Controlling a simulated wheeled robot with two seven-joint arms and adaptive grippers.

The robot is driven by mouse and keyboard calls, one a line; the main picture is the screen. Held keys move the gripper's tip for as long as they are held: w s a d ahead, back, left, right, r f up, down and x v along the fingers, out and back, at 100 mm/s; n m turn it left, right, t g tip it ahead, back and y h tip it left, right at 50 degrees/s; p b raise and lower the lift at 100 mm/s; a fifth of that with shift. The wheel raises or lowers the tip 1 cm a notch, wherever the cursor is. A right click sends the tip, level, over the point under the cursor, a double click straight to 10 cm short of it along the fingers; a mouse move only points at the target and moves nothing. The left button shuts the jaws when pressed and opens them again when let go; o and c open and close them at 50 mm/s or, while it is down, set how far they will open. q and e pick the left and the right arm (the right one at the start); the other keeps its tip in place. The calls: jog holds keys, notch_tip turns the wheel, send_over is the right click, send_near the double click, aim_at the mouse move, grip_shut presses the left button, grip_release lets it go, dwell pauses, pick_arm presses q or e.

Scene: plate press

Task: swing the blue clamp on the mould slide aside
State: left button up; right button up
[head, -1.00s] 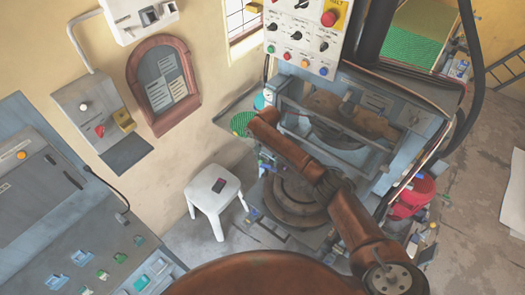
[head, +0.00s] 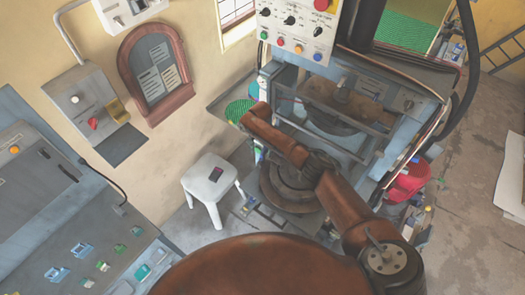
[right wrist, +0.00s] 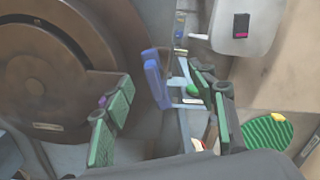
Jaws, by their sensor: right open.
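The blue clamp (right wrist: 155,80) shows in the right wrist view as two upright blue pieces, close to the rim of a round brown mould plate (right wrist: 62,62). My right gripper (right wrist: 160,100) has its green-padded fingers apart, one on each side of the clamp in the picture; I see no contact. In the head view the mould plate (head: 290,188) lies on the press slide, partly covered by my right arm. I cannot clearly make out the clamp in that view. My left gripper is not in view.
A white stool (head: 211,178) with a dark phone-like item stands left of the slide. The press panel (head: 296,35) rises behind my arm. A red container (head: 408,183) stands on the right.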

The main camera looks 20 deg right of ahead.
jog(key=shift+s+a+r, duration=0.1)
jog(key=shift+a, duration=0.05)
jog(key=shift+c, duration=1.3)
jog(key=shift+d, duration=0.25)
jog(key=shift+c, duration=0.8)
jog(key=shift+d+f, duration=0.3)
jog(key=shift+d, duration=0.05)
jog(key=shift+c, duration=0.8)
jog(key=shift+d, duration=0.2)
jog(key=shift+c, duration=0.7)
jog(key=shift+a+r, duration=0.15)
jog(key=shift+a, duration=0.2)
jog(key=c, duration=0.3)
jog(key=shift+a, duration=0.15)
jog(key=shift+c, duration=0.9)
jog(key=shift+d, duration=0.3)
grip_shut()
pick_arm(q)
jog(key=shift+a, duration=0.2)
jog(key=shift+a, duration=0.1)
pick_arm(e)
jog(key=shift+a, duration=0.15)
